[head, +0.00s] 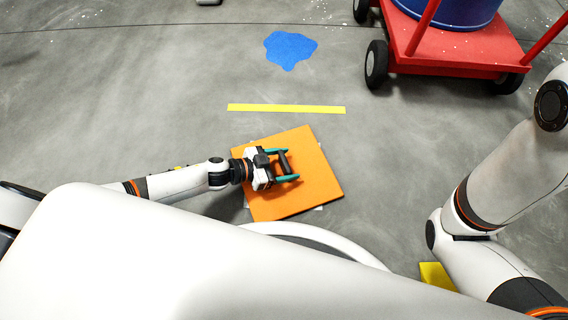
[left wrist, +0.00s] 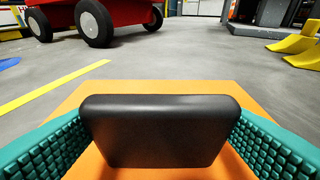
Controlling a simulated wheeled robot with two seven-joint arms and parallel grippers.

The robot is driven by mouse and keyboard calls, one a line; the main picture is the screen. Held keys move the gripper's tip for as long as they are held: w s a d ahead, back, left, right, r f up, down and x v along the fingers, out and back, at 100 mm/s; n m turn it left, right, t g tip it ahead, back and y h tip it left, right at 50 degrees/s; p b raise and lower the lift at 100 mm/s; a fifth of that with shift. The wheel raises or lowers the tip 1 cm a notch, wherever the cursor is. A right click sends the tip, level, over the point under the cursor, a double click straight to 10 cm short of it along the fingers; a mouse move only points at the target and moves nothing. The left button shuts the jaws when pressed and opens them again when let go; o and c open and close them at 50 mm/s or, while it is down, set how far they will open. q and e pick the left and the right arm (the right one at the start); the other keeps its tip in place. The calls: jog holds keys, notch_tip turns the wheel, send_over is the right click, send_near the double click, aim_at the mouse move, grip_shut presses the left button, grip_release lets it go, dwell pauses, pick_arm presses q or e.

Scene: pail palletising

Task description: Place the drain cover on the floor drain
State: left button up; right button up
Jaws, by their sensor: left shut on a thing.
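The drain cover (head: 315,175) is a square orange plate with a dark bar handle (head: 285,161), turned at an angle to the yellow floor strip. My left gripper (head: 287,164) is shut on that handle, its teal fingers at both ends of it. In the left wrist view the dark handle (left wrist: 160,130) sits between the teal ribbed pads, with orange plate around it. Pale slivers show past the plate's edges; the floor drain itself is hidden. I cannot tell whether the plate touches the floor. My right arm shows at the right, its gripper out of view.
A yellow strip (head: 286,109) lies on the floor beyond the cover, with a blue patch (head: 290,49) farther off. A red wheeled cart (head: 450,55) with a blue pail (head: 452,10) stands at the upper right. Yellow wedge-like objects (left wrist: 296,43) show in the left wrist view. The floor left of the patch is clear.

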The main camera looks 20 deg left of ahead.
pick_arm(q)
jog(key=shift+f, duration=0.1)
jog(key=o, duration=1.5)
jog(key=shift+f, duration=0.1)
jog(key=p+v, duration=0.2)
jog(key=v, duration=0.1)
jog(key=p+v, duration=0.2)
jog(key=v, duration=0.2)
jog(key=p+v, duration=0.2)
jog(key=v, duration=0.2)
jog(key=shift+a+r, duration=0.1)
jog(key=shift+r, duration=0.25)
jog(key=shift+s+a, duration=0.25)
jog(key=shift+a, duration=0.05)
